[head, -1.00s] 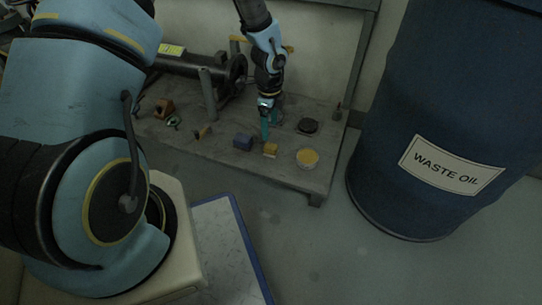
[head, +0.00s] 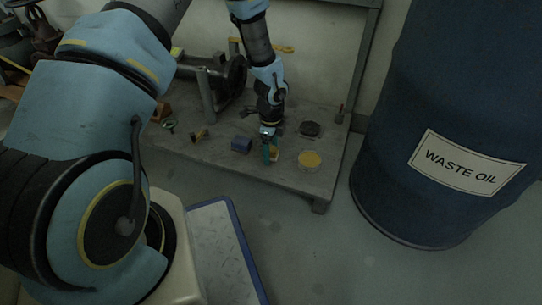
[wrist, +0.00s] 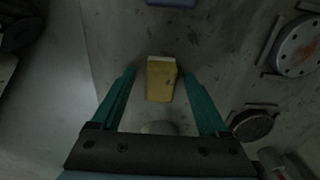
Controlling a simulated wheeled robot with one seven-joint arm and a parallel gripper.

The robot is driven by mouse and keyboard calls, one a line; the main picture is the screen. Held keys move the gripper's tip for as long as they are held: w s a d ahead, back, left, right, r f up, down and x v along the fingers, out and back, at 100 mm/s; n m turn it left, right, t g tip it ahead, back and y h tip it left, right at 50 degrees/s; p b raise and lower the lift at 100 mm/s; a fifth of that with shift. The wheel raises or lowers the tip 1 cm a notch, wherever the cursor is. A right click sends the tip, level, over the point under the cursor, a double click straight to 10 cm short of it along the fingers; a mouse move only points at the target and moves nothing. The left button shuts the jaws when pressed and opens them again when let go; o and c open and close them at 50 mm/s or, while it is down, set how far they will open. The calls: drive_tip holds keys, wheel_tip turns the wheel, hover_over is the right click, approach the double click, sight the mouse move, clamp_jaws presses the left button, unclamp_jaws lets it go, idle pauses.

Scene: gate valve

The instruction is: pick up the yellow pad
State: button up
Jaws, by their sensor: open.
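The yellow pad (wrist: 160,80) is a small yellow block on the grey bench surface. In the wrist view it lies between the tips of my gripper's two teal fingers, with a gap on each side. My gripper (wrist: 157,78) is open and points down at it. In the head view my gripper (head: 270,152) is over the bench, and its fingers hide most of the pad (head: 274,156).
A blue block (head: 241,145) sits left of the pad. A black valve body (head: 232,75) stands behind. A waste oil drum (head: 400,190) stands right of the bench.

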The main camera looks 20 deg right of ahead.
drive_tip(key=shift+r, duration=0.1)
clamp_jaws()
idle(0.4)
